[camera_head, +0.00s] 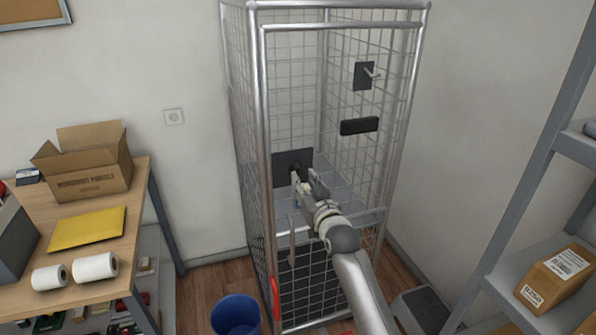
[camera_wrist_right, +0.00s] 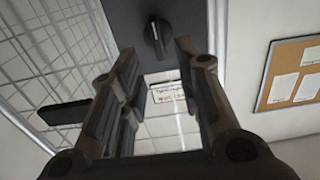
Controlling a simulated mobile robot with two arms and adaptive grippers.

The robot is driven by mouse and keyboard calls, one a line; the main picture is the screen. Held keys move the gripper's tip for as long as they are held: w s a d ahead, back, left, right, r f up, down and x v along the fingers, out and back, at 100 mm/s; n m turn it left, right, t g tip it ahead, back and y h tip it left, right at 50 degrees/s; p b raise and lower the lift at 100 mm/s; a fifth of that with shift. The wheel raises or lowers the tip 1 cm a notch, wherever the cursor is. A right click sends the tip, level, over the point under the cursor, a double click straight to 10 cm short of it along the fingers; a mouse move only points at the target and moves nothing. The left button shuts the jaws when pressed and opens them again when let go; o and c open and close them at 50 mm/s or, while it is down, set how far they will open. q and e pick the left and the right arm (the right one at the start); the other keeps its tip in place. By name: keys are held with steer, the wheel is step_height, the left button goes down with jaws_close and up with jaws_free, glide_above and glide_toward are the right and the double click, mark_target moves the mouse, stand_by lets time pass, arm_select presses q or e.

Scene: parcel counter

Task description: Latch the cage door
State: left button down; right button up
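The wire cage (camera_head: 257,120) stands in the corner with its framed mesh door at the front. The door looks in line with the frame; I cannot tell whether it is fully closed. A dark latch plate (camera_head: 291,158) sits on the door's left side, and it fills the top of the right wrist view (camera_wrist_right: 185,15). A dark turning knob (camera_wrist_right: 157,38) with a pale edge stands nearly upright on it. My right gripper (camera_head: 307,181) is open in front of the plate. In the wrist view its fingers stand either side of the knob, with no visible contact. My left gripper is out of view.
A second plate with a small lever (camera_head: 364,75) and a black block (camera_head: 360,126) are on the cage's mesh. A blue bin (camera_head: 236,315) stands at the cage's front left. A packing table (camera_head: 135,215) is at left, a shelf rack (camera_head: 510,205) at right.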

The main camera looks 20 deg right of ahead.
mark_target(298, 172)
steer(key=shift+w+p, duration=0.45)
steer(key=shift+w, duration=2.1)
steer(key=shift+c, duration=0.3)
jaws_close()
